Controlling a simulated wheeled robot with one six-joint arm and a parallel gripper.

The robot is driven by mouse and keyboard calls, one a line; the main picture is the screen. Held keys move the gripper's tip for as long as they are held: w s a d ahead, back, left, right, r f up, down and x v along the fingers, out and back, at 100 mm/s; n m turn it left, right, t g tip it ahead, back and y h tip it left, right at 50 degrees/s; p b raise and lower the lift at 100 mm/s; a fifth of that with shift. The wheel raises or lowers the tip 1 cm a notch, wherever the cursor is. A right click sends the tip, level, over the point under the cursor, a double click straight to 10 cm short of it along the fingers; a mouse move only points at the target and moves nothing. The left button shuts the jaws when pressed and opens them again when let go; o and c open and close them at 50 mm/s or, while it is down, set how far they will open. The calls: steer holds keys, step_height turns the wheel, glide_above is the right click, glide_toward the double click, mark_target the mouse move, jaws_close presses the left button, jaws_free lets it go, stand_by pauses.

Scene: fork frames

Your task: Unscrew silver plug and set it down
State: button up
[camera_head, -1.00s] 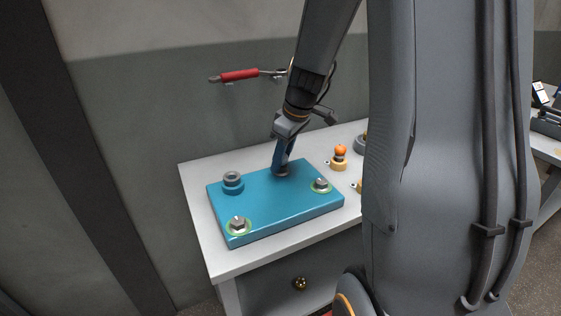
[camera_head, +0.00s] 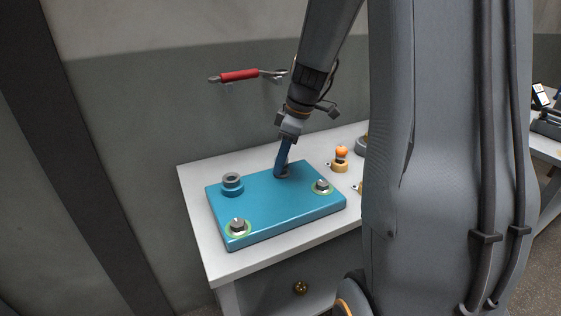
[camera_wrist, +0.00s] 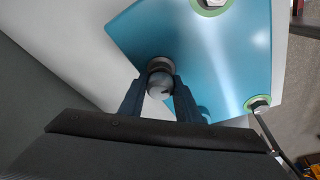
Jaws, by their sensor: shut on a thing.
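A blue plate (camera_head: 270,212) lies on a light grey worktop. My gripper (camera_head: 282,170) points down at the plate's back edge and is shut on a grey round plug. The plug (camera_wrist: 160,76) shows between the two fingers in the wrist view, its top dark grey and rounded; its lower end and whether it is still seated are hidden. Two silver hex-headed plugs in green rings stand on the plate, one at the front left (camera_head: 237,225) and one at the right (camera_head: 321,185). A grey ring on a blue boss (camera_head: 232,182) is at the back left.
An orange-topped brass fitting (camera_head: 341,156) stands on the worktop (camera_head: 225,266) right of the plate. A red-handled tool (camera_head: 240,75) hangs on the wall behind. My arm hides the worktop's right part. The worktop's left strip is clear.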

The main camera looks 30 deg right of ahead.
steer(key=shift+s, duration=0.1)
steer(key=shift+n+g, duration=0.3)
steer(key=shift+n, duration=0.6)
steer(key=o, duration=0.6)
steer(key=shift+m, duration=0.9)
steer(key=shift+r+m+t+p, duration=0.1)
steer(key=shift+m+t+p, duration=0.3)
steer(key=shift+m+p, duration=0.2)
